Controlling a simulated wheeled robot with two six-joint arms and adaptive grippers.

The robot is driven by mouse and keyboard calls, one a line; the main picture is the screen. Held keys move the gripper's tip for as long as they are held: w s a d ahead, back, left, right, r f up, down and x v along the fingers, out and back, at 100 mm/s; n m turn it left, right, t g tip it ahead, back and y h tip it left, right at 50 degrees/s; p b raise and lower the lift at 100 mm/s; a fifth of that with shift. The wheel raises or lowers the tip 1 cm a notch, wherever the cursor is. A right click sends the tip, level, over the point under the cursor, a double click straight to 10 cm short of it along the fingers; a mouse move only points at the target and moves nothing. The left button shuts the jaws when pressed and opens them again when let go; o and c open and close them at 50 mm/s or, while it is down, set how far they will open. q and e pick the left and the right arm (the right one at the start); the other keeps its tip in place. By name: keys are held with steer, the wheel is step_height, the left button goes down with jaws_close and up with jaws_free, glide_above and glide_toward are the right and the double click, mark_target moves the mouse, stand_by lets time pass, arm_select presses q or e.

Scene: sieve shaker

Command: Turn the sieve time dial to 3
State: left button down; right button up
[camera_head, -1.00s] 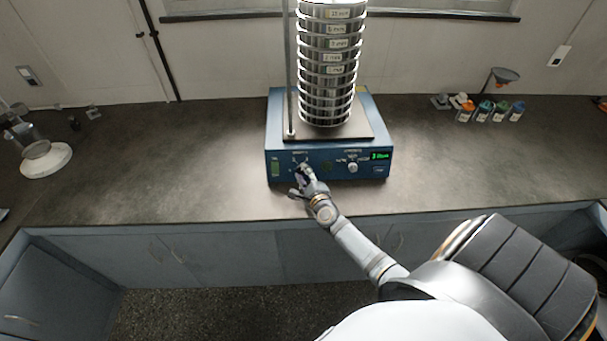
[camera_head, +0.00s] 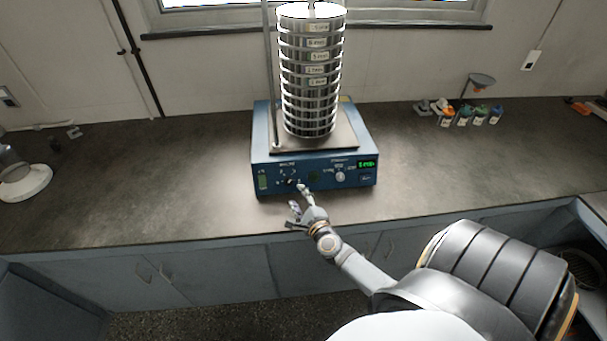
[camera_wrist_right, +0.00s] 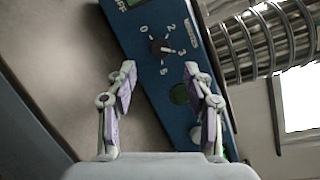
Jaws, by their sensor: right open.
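The blue sieve shaker (camera_head: 262,158) stands on the dark bench, with its control panel facing me. The time dial is a small dark knob (camera_wrist_right: 158,46) ringed by white numbers in the right wrist view. Its pointer seems to face the 3. The dial also shows at the left of the panel in the head view (camera_head: 289,181). My right gripper (camera_head: 299,199) is open and empty, just in front of the panel. In the wrist view its two fingers (camera_wrist_right: 160,76) are spread, with the dial beyond the tips and apart from them. My left gripper is out of view.
A tall sieve stack (camera_head: 311,80) stands on the shaker beside a thin rod. The panel also has a lighter knob (camera_head: 340,176) and a green display (camera_head: 367,164), its text too small to read. Several small bottles (camera_head: 480,115) stand at the back right.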

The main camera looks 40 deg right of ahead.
steer(key=v, duration=0.5)
steer(key=shift+r, duration=0.1)
